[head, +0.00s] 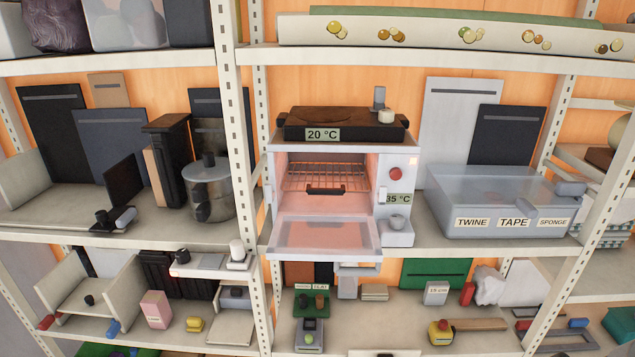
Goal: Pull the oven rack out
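The small white oven (398,232) stands on the middle shelf, right of the white upright post. Its glass door (325,235) is folded down flat and sticks out at the front. The wire oven rack (325,172) sits inside the lit chamber, with a dark handle (325,190) at its front edge. The rack appears to be level and within the chamber. Neither of my grippers is in view.
A dark hotplate (345,124) labelled 20 °C sits on the oven. A clear bin (500,205) stands to its right on the same shelf. The white post (237,130) and a steel pot (208,190) are to its left.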

